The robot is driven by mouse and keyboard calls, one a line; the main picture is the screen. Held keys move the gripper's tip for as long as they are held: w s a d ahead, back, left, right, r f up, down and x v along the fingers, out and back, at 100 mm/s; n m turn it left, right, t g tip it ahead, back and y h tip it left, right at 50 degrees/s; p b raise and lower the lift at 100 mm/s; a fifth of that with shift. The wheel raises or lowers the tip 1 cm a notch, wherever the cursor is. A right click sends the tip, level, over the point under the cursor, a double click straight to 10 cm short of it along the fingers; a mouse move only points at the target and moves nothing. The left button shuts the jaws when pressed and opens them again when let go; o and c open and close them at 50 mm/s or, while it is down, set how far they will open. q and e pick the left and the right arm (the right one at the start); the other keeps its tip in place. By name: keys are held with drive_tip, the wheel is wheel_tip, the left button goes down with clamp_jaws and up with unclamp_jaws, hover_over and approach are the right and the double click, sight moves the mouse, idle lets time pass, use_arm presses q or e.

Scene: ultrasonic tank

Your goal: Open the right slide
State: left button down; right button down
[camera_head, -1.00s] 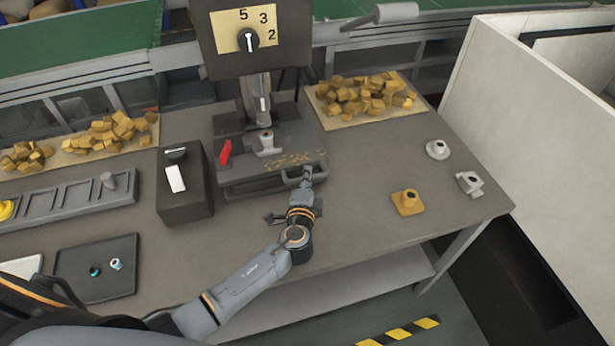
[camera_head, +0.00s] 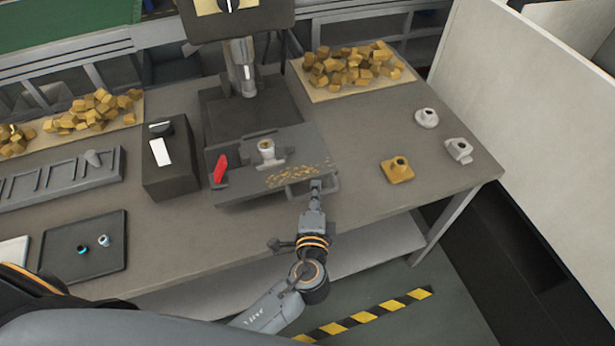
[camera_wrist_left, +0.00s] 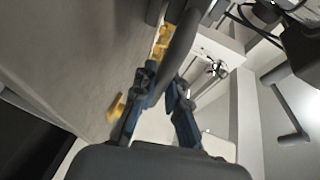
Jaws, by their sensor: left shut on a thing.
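The slide (camera_head: 235,188) is a dark flat drawer-like plate at the front of the machine base (camera_head: 250,112). It stands pulled out toward the table's front edge, with a red lever (camera_head: 220,168), a small light fitting (camera_head: 266,150) and brass-coloured chips on top. Its handle (camera_head: 331,189) is at the front right; the handle bar also shows in the left wrist view (camera_wrist_left: 182,40). My left gripper (camera_head: 316,188) is shut on the handle. In the left wrist view its blue fingers (camera_wrist_left: 162,88) are around the bar. My right gripper is not in view.
A black box with a white switch (camera_head: 161,152) stands left of the slide. A brass-coloured part (camera_head: 397,170) and two grey parts (camera_head: 427,118) (camera_head: 459,150) lie to the right. Trays of brass blocks (camera_head: 355,70) line the back. A dark tray (camera_head: 85,248) lies front left.

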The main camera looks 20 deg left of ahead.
use_arm(q)
drive_tip(key=shift+s+d+b, duration=0.2)
drive_tip(key=shift+s+d, duration=0.45)
drive_tip(key=shift+s, duration=0.3)
drive_tip(key=shift+s+d+b, duration=0.15)
drive_tip(key=shift+s+d, duration=0.45)
drive_tip(key=shift+s, duration=0.3)
drive_tip(key=c, duration=1.3)
unclamp_jaws()
drive_tip(key=shift+w+a, duration=0.1)
drive_tip(key=shift+w, duration=0.05)
drive_tip(key=shift+c, duration=0.2)
drive_tip(key=v, duration=1.2)
